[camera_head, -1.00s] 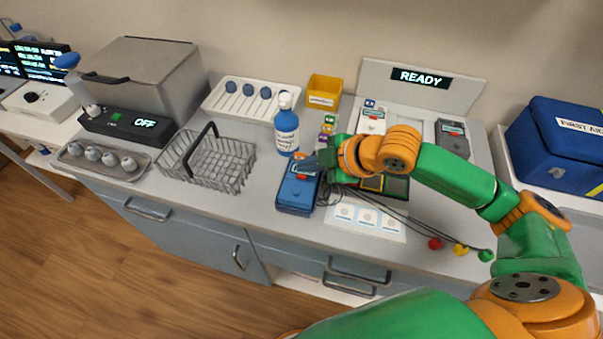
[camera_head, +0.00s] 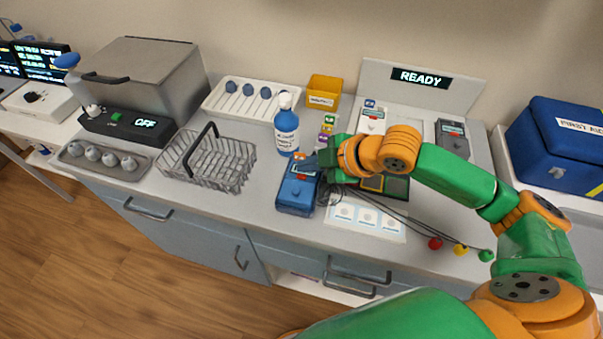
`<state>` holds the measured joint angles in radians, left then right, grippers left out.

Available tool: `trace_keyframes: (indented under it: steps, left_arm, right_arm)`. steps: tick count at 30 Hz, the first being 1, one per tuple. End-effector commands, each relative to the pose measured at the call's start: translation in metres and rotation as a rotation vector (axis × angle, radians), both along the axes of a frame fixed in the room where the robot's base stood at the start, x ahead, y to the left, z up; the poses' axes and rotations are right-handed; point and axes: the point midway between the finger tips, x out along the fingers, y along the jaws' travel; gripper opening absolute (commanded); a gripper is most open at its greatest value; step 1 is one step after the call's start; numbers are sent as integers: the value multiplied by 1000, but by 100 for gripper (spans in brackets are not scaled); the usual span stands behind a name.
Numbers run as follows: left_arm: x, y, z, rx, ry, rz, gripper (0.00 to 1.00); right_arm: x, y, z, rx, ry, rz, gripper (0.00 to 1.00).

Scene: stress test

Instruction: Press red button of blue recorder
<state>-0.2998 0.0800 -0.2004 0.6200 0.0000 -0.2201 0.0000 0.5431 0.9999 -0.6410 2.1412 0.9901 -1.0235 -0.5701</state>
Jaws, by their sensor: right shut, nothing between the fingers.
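The blue recorder (camera_head: 296,194) lies on the counter near its front edge, in the middle of the head view. A small orange-red patch shows at its top end, by the fingertips; I cannot tell clearly whether it is the red button. My right gripper (camera_head: 312,164) is shut and empty, its fingertips at the recorder's upper right part. I cannot tell whether they touch it. The gripper hides part of the recorder's top end. My left gripper is not in view.
A blue-labelled bottle (camera_head: 286,130) stands just behind the recorder. A wire basket (camera_head: 220,165) is to the left. A white card (camera_head: 365,218) and dark leads with coloured ends (camera_head: 435,243) lie to the right. A yellow bin (camera_head: 323,92) stands at the back.

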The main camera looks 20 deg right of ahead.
Motion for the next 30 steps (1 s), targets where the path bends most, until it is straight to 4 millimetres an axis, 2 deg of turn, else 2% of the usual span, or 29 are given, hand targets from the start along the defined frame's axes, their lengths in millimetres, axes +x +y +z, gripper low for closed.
trace_keyframes:
  steps: [30]
  left_arm:
    - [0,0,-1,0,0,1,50]
  right_arm:
    - [0,0,-12,0,0,0,0]
